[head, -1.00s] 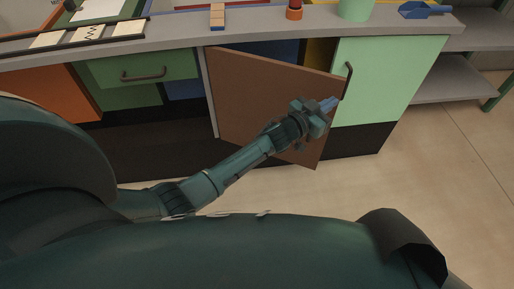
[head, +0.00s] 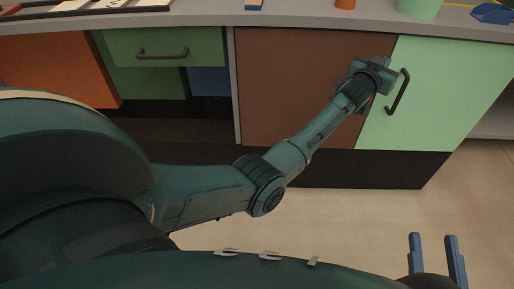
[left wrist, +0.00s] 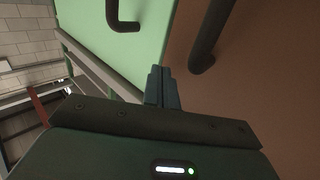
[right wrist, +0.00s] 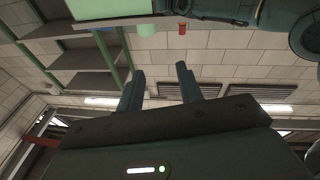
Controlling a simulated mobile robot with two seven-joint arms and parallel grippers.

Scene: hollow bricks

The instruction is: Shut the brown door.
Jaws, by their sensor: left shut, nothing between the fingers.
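The brown door (head: 300,85) stands flush with the cabinet front in the head view, with no gap that I can see. It also fills the right of the left wrist view (left wrist: 275,90), where its dark handle (left wrist: 208,40) shows. My left gripper (head: 388,76) is shut and empty at the door's right edge, beside the green door (head: 435,100). Its closed fingers (left wrist: 163,87) point at the seam between the two doors; whether they touch is unclear. My right gripper (head: 437,260) is open and empty, low at the right, away from the cabinet.
The green door has a dark handle (head: 398,92) just right of my left gripper. A green drawer (head: 160,48) juts out at the left, next to an orange panel (head: 55,65). The countertop (head: 290,20) runs above. The floor in front is clear.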

